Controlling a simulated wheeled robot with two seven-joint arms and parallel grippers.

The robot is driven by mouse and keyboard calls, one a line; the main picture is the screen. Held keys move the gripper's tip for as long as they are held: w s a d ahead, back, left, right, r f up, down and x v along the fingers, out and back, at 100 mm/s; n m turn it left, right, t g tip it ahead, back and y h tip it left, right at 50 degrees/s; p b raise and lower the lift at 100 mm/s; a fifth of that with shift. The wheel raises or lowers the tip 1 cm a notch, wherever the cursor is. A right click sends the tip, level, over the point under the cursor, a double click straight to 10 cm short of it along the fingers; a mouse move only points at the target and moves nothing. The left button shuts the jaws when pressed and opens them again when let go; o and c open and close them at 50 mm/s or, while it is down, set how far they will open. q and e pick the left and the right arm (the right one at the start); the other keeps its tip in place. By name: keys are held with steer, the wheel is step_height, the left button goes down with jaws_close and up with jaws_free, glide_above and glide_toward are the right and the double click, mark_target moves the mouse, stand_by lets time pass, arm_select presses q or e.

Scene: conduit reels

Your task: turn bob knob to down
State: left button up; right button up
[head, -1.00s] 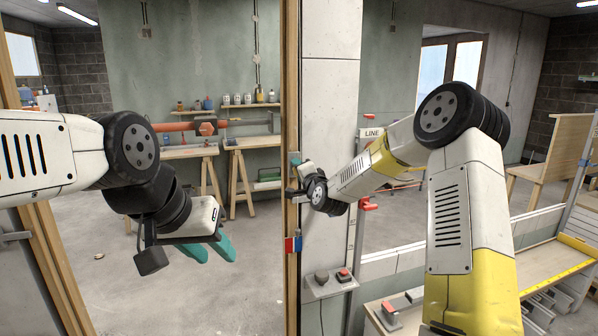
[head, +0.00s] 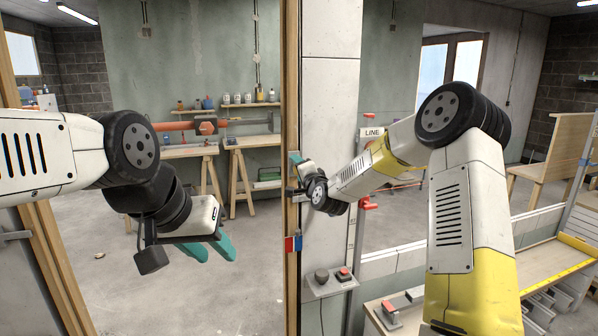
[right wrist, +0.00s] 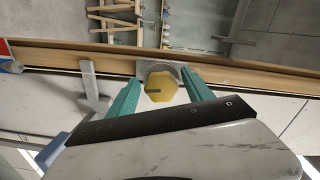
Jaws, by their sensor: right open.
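A yellow rounded knob (right wrist: 161,88) with a dark bar mark on its face sits on a grey round mount on the wooden door-frame post, in the right wrist view. The bar lies roughly level in that picture. My right gripper (right wrist: 160,82) is open, with one teal finger on each side of the knob. I cannot tell whether either finger touches it. In the head view my right gripper (head: 294,172) is at the post, and the knob is hidden there. My left gripper (head: 218,255) hangs empty in front of the opening, its two teal fingers a little apart.
A metal lever handle (right wrist: 92,88) is on the post beside the knob. A red, white and blue piece (head: 293,244) is lower on the post.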

steer(key=v, duration=0.7)
steer(key=shift+s, duration=0.4)
steer(key=shift+d+r, duration=0.1)
